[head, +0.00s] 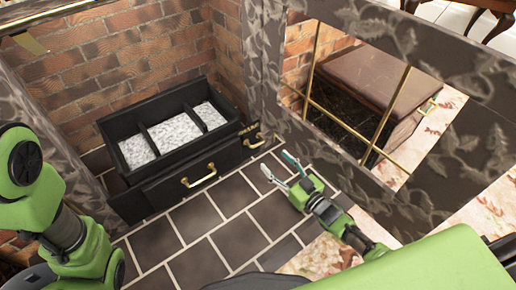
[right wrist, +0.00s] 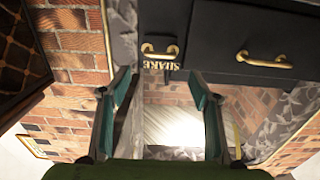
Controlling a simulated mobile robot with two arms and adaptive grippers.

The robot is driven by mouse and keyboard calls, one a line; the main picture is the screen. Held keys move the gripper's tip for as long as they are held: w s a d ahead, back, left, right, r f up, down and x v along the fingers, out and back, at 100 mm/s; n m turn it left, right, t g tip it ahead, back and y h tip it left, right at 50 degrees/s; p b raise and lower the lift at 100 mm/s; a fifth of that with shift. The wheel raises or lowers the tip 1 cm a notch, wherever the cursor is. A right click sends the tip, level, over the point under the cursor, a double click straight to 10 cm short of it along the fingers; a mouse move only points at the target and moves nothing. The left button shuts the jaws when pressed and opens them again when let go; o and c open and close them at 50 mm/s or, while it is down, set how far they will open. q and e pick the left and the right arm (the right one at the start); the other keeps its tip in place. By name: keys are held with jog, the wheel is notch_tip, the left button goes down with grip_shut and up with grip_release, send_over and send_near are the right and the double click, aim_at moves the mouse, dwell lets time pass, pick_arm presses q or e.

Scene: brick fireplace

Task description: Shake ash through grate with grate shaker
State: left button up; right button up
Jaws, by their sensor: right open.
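The black grate (head: 137,151) stands in the brick fireplace, with pale grey ash (head: 174,135) in its divided compartments. On its front right is a small brass handle (head: 254,141). In the right wrist view this small handle (right wrist: 160,51) sits beside upside-down lettering that reads SHAKE. A larger brass handle (head: 199,178) is on the front drawer panel, and it also shows in the right wrist view (right wrist: 265,60). My right gripper (head: 276,166) is open and empty, just in front of the small handle, apart from it. My left gripper is out of view.
Dark tiles (head: 222,204) cover the hearth floor in front of the grate and are clear. A patterned stone surround (head: 262,70) rises right of the grate. A brass-framed opening (head: 340,95) stands to the right, with a brown box-like piece (head: 365,75) showing through it.

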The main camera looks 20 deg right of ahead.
aim_at(258, 144)
jog(key=b+x, duration=0.5)
jog(key=x, duration=0.6)
jog(key=shift+b, duration=0.3)
jog(key=c, duration=1.4)
jog(key=shift+p+v, duration=2)
jog(key=shift+v, duration=0.75)
